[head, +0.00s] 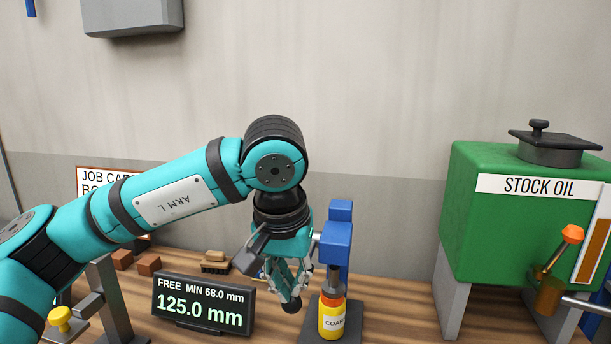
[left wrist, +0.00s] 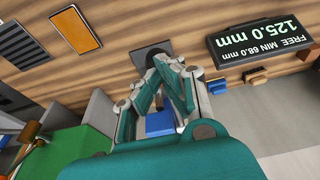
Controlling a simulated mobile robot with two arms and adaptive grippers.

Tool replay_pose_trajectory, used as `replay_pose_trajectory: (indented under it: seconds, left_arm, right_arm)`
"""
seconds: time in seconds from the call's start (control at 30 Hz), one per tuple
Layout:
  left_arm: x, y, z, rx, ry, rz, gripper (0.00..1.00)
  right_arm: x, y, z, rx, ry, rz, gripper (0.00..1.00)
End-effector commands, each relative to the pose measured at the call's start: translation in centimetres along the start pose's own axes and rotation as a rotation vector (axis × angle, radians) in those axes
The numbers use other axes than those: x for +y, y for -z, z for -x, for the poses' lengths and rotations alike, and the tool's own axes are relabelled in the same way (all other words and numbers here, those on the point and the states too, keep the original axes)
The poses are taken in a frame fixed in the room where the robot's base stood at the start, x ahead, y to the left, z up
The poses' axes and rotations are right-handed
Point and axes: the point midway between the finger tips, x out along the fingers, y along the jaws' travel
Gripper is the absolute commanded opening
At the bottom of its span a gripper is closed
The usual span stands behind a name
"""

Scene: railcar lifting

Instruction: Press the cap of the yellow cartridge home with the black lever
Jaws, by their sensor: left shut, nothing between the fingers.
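The yellow cartridge (head: 331,320) stands upright under the blue press (head: 337,241), with an orange band at its top and the grey press ram just above. Whether its cap is seated is too small to tell. My left gripper (head: 290,297) is shut and empty, pointing down just left of the press and cartridge. A black ball (head: 291,306) shows at its fingertips; it may be the black lever's knob, and the rest of the lever cannot be made out. In the left wrist view my shut fingers (left wrist: 165,68) partly cover a blue press part (left wrist: 160,123); the cartridge is hidden there.
A display (head: 204,302) reading 125.0 mm stands left of the gripper. A green STOCK OIL tank (head: 520,225) stands at the right, with an orange-tipped handle (head: 572,234). A brush (head: 215,262) and brown blocks (head: 148,264) lie behind. Bench between press and tank is clear.

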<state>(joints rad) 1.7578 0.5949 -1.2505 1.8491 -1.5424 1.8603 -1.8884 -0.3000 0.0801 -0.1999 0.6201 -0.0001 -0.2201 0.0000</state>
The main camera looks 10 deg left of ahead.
Motion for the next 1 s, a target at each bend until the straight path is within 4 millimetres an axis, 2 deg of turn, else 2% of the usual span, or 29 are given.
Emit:
replay_pose_trajectory:
  seconds: [0.33, 1.0]
  left_arm:
    - [0.0, -0.7, -1.9, -0.001, 0.001, 0.001, 0.0]
    - [0.0, -0.9, -2.2, -0.002, 0.001, -0.001, 0.0]
  right_arm:
    - [0.0, -0.1, -1.7, 0.0, 0.0, 0.0, 0.79]
    - [0.0, -0.2, -2.0, 0.0, 0.0, 0.0, 0.79]
